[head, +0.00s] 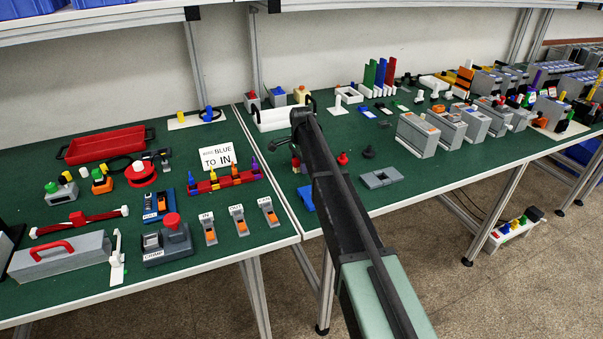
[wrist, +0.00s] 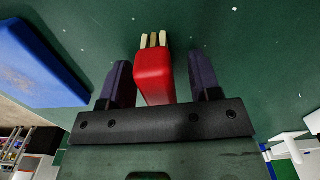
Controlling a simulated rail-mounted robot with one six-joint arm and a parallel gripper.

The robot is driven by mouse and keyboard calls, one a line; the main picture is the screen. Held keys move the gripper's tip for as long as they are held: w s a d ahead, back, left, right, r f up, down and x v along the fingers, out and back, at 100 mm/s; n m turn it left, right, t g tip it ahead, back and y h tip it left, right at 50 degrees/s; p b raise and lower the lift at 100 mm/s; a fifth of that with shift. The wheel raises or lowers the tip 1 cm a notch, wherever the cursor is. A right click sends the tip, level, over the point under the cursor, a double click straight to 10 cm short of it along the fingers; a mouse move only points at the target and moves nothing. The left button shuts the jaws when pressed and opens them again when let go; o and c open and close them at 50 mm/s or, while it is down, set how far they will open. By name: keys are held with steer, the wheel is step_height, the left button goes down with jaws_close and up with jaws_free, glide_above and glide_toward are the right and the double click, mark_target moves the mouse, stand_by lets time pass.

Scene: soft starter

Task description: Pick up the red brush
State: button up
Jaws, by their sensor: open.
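The red brush (wrist: 153,78) shows in the wrist view as a red block with three pale prongs at its far end. My gripper (wrist: 158,66) is open, with one dark finger on each side of the brush. Gaps show between the brush and both fingers, wider on the right. Whether the brush lies within the fingers' depth or beyond their tips I cannot tell. In the head view my arm covers most of this spot, and only a small red patch shows beside it.
A blue block (wrist: 38,62) lies left of the gripper in the wrist view; it also shows in the head view (head: 306,198). A grey frame (head: 380,178) lies to the right of my arm. A red rack (head: 222,181) stands left. Green tabletop around the brush is mostly clear.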

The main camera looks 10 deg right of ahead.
steer(key=shift+r, duration=0.15)
steer(key=shift+c, duration=0.3)
steer(key=c, duration=0.9)
steer(key=shift+c, duration=0.2)
step_height(320, 180, up, 20)
steer(key=p, duration=2)
